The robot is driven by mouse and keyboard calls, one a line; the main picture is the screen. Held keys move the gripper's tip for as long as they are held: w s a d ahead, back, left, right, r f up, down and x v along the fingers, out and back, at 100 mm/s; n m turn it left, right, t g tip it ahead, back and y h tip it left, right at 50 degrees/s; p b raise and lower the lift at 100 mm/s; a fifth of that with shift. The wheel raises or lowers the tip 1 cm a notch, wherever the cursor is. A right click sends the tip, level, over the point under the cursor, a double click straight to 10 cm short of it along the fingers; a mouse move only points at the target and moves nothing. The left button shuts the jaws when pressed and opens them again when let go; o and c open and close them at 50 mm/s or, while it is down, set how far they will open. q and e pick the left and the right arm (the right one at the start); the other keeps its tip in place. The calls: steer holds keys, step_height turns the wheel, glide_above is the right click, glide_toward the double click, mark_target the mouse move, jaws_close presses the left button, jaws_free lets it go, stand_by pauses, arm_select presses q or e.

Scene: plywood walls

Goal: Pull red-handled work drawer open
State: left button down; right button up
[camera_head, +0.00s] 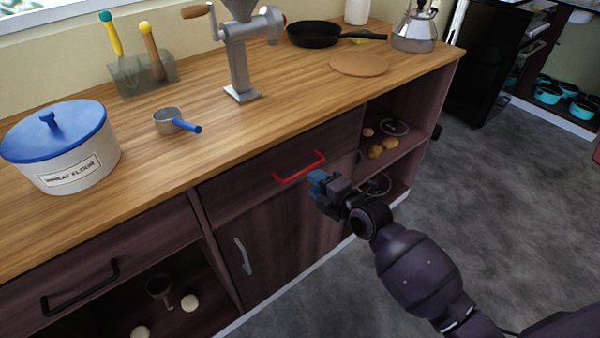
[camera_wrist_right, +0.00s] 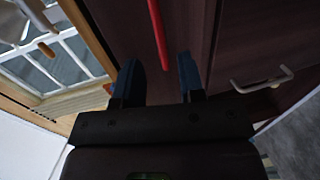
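The work drawer (camera_head: 250,178) is a dark brown front under the wooden counter, and it sits flush with the cabinet. Its red handle (camera_head: 299,168) is a slim horizontal bar. My right gripper (camera_head: 318,184) is just to the right of and slightly below the handle in the head view. In the right wrist view my right gripper (camera_wrist_right: 161,80) shows two blue-padded fingers spread apart with nothing between them. The red handle (camera_wrist_right: 158,35) lies ahead of the fingertips there, apart from them. My left gripper is not in view.
Below the drawer is a cabinet door with a grey handle (camera_head: 243,256). Another drawer with a black handle (camera_head: 80,288) is at left. The counter (camera_head: 290,100) holds a flour canister (camera_head: 62,150), a saucepan (camera_head: 168,120) and a grinder (camera_head: 240,55). Open grey floor (camera_head: 480,200) lies to the right.

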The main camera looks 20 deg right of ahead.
mark_target(302, 173)
steer(key=b+x, duration=0.1)
steer(key=x, duration=0.6)
steer(key=shift+d, duration=0.1)
jaws_close()
